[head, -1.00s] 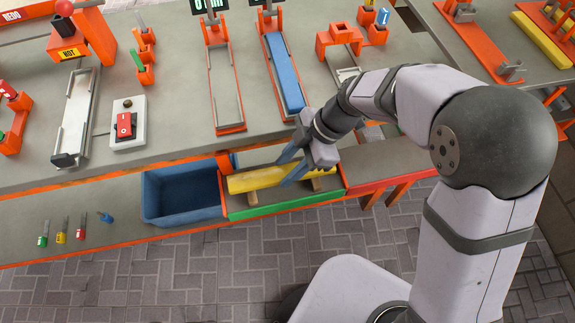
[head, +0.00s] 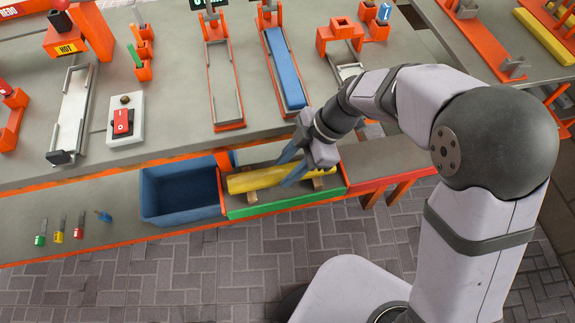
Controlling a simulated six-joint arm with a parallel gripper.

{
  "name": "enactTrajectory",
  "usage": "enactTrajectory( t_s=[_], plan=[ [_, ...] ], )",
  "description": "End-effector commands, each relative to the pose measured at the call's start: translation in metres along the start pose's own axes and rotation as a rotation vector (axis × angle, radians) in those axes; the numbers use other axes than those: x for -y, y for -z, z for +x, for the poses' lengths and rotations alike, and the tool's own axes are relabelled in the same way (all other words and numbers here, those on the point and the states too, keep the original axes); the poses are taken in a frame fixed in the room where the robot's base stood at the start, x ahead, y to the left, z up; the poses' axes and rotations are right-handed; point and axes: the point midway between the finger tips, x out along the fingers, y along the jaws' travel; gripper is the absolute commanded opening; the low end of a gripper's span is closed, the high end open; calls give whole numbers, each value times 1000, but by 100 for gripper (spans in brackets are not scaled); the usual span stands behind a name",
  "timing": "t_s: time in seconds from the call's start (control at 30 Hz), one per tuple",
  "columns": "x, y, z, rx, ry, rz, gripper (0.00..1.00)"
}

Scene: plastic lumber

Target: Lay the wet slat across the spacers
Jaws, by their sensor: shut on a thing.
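The yellow slat (head: 255,181) lies lengthwise over the tray (head: 230,211) with the green front edge. Two brown wooden spacers show under it, a left spacer (head: 254,198) and a right spacer (head: 318,183). My gripper (head: 285,169) is shut on the slat right of its middle, with one blue-grey finger on each long side. The slat looks level and at or just above the spacers; I cannot tell whether it touches them. The gripper hides part of the slat's right half.
A blue bin (head: 180,190) stands directly left of the tray. A red ledge (head: 385,183) is at its right. A blue slat (head: 285,70) lies in a holder on the bench above. A red switch (head: 122,120) and several small coloured tools are at left.

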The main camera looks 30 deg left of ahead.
Motion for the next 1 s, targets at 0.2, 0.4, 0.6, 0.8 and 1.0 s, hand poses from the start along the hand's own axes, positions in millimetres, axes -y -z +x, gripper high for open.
enactTrajectory(
  t_s=[0.2,0.4,0.6,0.8,1.0],
  plan=[
    [0,0,0,0,-1,0,57],
    [0,0,0,0,0,0,57],
    [-1,0,-10,-1,-2,1,57],
    [-2,0,-37,-1,-5,0,57],
    [-1,0,-62,0,-4,-1,57]
  ],
)
